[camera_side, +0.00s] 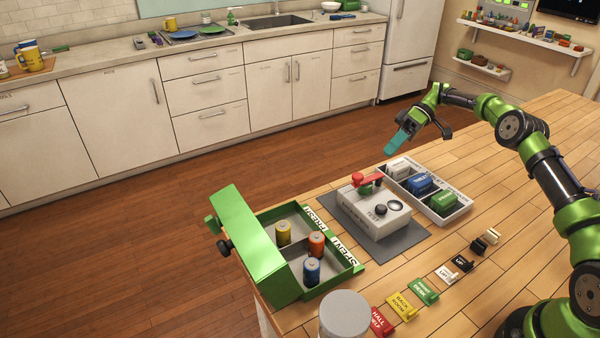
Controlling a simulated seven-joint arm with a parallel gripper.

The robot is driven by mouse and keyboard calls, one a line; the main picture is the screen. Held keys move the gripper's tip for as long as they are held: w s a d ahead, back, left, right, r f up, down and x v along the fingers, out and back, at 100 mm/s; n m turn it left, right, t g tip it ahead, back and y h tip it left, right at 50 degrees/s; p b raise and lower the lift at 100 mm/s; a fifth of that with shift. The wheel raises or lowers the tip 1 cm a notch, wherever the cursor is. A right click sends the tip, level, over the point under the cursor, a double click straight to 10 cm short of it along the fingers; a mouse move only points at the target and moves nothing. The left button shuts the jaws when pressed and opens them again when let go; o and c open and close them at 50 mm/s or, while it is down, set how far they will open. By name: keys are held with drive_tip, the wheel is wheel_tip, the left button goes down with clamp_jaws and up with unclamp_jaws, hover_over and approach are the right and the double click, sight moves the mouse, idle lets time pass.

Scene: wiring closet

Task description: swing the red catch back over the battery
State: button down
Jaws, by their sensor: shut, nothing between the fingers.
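The red catch (360,181) is at the back of a white tester box (362,219) marked TEST, which sits on a grey mat (408,237). A small dark green part shows beside the catch; I cannot tell whether it is a battery, nor exactly how the catch lies. My gripper (394,146) has teal fingers, shut and empty. It is in the air above and behind the tester, clear of the catch. Yellow (283,233), orange (317,243) and blue (312,270) batteries stand upright in an open green box (262,262) with FRESH and SPENT labels.
A grey tray (458,212) with white, blue and green blocks stands behind and right of the tester. Several coloured tags, including a red one (382,321), line the table's front right. A round grey-lidded jar (345,316) stands at the front. Bare wood lies right of the tray.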

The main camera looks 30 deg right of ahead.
sight(396, 165)
drive_tip(key=shift+s+d+f+m+y, duration=0.15)
drive_tip(key=shift+f+m+y, duration=0.4)
drive_tip(key=shift+f+y, duration=0.1)
drive_tip(key=shift+s+d+f+m+y, duration=0.15)
drive_tip(key=shift+f+m+y, duration=0.4)
drive_tip(key=shift+f, duration=0.05)
drive_tip(key=shift+s+d+f+m+t+y, duration=0.1)
drive_tip(key=shift+f+m+t+y, duration=0.1)
drive_tip(key=shift+m+y, duration=0.2)
drive_tip(key=shift+s+d+f+m+t+y, duration=0.1)
drive_tip(key=shift+m+t+y, duration=0.1)
drive_tip(key=shift+m+y, duration=0.2)
drive_tip(key=shift+d+r+m+t+y, duration=0.25)
drive_tip(key=shift+m+t+y, duration=0.05)
drive_tip(key=shift+m+y, duration=0.45)
wheel_tip(396, 165, up, 2)
drive_tip(key=shift+w+r+m+y, duration=0.1)
drive_tip(key=shift+m+y, duration=0.35)
drive_tip(key=shift+y, duration=0.1)
drive_tip(key=shift+a, duration=0.1)
drive_tip(key=a, duration=0.4)
drive_tip(key=s+a, duration=0.1)
drive_tip(key=a, duration=0.7)
drive_tip(key=shift+s, duration=0.35)
drive_tip(key=shift+s+a, duration=0.35)
